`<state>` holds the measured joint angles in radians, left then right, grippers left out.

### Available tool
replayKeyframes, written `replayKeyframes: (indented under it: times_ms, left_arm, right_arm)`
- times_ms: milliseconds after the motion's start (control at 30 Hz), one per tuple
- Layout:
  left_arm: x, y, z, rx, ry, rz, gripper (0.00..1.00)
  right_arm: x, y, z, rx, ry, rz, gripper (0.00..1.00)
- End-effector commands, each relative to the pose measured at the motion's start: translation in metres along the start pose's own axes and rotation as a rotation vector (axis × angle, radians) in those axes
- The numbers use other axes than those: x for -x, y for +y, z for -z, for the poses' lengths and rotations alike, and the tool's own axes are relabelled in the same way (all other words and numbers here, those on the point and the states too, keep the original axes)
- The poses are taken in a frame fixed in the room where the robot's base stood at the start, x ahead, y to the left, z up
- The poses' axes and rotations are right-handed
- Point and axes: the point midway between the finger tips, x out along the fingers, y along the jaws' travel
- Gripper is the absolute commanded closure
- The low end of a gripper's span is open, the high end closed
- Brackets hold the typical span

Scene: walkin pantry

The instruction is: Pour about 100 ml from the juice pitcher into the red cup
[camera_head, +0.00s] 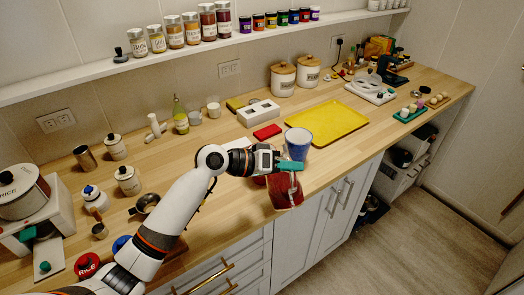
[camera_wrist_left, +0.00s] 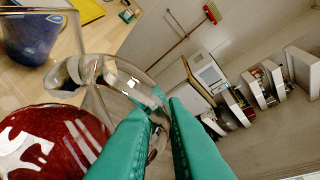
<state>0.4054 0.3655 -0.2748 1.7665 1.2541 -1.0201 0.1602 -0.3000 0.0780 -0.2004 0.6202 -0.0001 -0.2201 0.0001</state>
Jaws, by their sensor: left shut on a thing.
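The juice pitcher (camera_head: 284,191) is clear glass with red juice in it, at the front edge of the counter. My left gripper (camera_head: 290,166) is shut on its handle, and the arm hides part of it. In the left wrist view the green fingers (camera_wrist_left: 160,105) close on the clear glass handle, with red juice (camera_wrist_left: 60,145) and a white label beside them. A blue cup (camera_head: 298,142) stands just behind the pitcher and also shows in the left wrist view (camera_wrist_left: 28,40). I see no clearly red cup and no stream of juice. My right gripper is not in view.
A yellow tray (camera_head: 327,128) lies right of the blue cup, and a flat red item (camera_head: 267,131) behind it. Two lidded canisters (camera_head: 283,79) stand at the back. Several jars, cups and a rice cooker (camera_head: 20,192) crowd the left. The counter right of the pitcher is clear.

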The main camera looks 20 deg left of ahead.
Motion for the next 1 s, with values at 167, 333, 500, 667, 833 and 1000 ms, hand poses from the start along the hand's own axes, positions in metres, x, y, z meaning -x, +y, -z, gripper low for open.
replayKeyframes:
  times_ms: [167, 333, 500, 667, 833, 1000]
  left_arm:
    - [0.005, -0.005, -0.013, 0.063, 0.001, 0.029, 1.0]
    - [0.009, -0.008, -0.021, 0.127, 0.009, 0.054, 1.0]
    - [0.012, -0.011, -0.029, 0.191, 0.017, 0.079, 1.0]
    - [0.013, -0.007, -0.032, 0.253, 0.023, 0.101, 1.0]
    - [0.014, -0.005, -0.037, 0.31, 0.03, 0.123, 1.0]
    - [0.015, -0.004, -0.039, 0.346, 0.034, 0.138, 1.0]
  right_arm:
    - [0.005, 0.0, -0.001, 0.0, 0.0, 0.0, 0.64]
    - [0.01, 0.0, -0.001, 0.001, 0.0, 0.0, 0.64]
    - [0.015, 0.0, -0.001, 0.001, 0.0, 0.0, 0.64]
    - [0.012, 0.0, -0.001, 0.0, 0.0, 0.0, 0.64]
    - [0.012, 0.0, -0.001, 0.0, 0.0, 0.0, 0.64]
    - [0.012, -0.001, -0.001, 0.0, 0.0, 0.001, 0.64]
